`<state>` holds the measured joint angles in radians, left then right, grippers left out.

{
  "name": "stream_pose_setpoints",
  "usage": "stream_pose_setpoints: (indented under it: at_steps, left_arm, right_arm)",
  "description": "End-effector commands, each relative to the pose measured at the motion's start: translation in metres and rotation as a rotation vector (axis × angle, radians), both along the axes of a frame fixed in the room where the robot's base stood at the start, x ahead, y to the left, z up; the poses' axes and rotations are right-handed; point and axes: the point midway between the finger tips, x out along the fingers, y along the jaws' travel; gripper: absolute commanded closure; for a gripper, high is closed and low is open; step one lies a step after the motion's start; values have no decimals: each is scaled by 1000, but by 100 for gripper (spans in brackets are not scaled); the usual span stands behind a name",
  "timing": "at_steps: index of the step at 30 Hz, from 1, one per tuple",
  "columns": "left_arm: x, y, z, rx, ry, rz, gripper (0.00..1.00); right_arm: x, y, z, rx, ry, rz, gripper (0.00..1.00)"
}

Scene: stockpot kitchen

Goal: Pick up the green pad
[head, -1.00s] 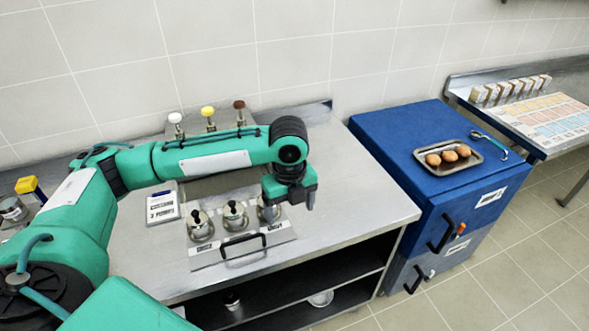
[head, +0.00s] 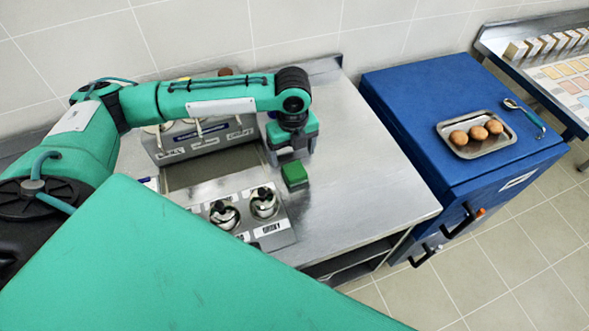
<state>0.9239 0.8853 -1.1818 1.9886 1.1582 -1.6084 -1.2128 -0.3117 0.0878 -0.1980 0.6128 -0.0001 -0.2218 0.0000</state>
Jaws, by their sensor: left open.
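The green pad (head: 295,175) is a small dark-green block on the steel counter. It lies right of the sunken basin and behind the row of lidded pots. My left gripper (head: 291,155) points down just behind and above the pad. Its jaws are open and empty, and the pad shows in front of them. I cannot tell the exact height of the fingertips over the counter. My right gripper is not in view.
Lidded pots (head: 264,203) sit in a steel holder in front of the pad. A pump dispenser rack (head: 205,143) stands to the left. The steel counter (head: 365,190) is clear to the right. A blue cabinet (head: 420,95) bears a tray (head: 470,152) of brown eggs.

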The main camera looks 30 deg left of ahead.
Motion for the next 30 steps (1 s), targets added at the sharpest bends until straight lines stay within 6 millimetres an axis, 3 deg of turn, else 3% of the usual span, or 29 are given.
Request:
stream_pose_setpoints:
  at_steps: [3, 10, 18, 26, 27, 30]
  left_arm:
    - [0, 0, -16, 0, 1, 1, 20]
    - [0, -1, -31, 0, 1, -1, 20]
    - [1, -1, -70, 0, 2, 1, 20]
    - [2, -1, -75, -1, -1, 0, 20]
    - [2, -1, -75, -1, -1, 0, 22]
    - [2, -1, -75, -1, -1, 0, 42]
  right_arm:
    - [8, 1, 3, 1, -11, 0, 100]
    - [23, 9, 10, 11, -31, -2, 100]
    - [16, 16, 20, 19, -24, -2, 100]
    - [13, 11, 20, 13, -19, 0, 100]
    - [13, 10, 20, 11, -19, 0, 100]
    - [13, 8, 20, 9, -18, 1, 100]
